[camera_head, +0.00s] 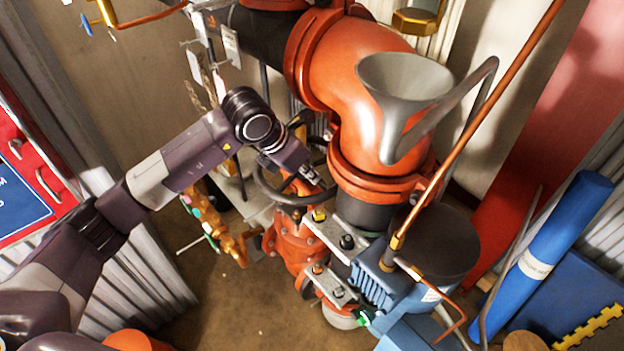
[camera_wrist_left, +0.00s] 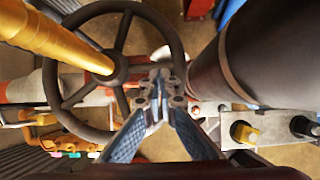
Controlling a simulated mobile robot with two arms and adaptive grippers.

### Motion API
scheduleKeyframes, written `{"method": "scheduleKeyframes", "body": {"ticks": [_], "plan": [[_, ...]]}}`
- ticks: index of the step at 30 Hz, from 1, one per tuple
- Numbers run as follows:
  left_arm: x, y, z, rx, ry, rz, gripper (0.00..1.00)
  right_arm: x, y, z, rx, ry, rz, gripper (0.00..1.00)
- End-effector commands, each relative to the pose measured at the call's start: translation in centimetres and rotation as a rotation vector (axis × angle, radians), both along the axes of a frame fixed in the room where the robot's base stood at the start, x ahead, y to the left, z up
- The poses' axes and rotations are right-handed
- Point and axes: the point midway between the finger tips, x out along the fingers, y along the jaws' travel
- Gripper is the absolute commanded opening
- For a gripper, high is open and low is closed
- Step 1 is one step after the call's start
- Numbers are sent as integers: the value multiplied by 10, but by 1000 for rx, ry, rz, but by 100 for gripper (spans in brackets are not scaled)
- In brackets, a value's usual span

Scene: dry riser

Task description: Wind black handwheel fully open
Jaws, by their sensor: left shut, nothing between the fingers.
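The black handwheel (camera_head: 285,199) sits left of the big orange pipe elbow, above an orange valve body (camera_head: 292,245). In the left wrist view the handwheel (camera_wrist_left: 50,80) shows its dark ring, spokes and hub, with a brass-yellow stem (camera_wrist_left: 60,45) running to the hub. My left gripper (camera_head: 312,178) is at the wheel's right side. In the left wrist view its fingertips (camera_wrist_left: 160,80) are together with nothing between them, overlapping the right part of the rim. Whether they touch the rim, I cannot tell. My right gripper is not in view.
The orange elbow (camera_head: 345,70) and a dark pipe (camera_wrist_left: 262,55) stand close on the wheel's right. A grey funnel (camera_head: 405,80), copper pipe (camera_head: 480,110) and blue pump (camera_head: 380,285) are further right. Metal plates with bolts (camera_head: 340,240) lie below. Floor (camera_head: 225,305) shows at lower left.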

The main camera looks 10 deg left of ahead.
Motion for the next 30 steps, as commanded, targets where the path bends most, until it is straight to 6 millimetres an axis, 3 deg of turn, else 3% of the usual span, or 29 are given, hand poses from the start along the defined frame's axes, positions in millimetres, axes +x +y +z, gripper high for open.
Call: {"method": "scheduleKeyframes", "body": {"ticks": [9,11,15,19,23,30], "plan": [[1,6,1,2,3,4,0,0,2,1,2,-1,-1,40],[6,23,0,5,6,11,0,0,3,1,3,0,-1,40],[18,77,-4,6,10,12,0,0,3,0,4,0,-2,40],[22,105,-5,2,5,5,0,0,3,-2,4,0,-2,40],[23,107,-17,1,4,0,0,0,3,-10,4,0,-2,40],[23,106,-58,1,3,2,0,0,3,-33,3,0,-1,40]]}}
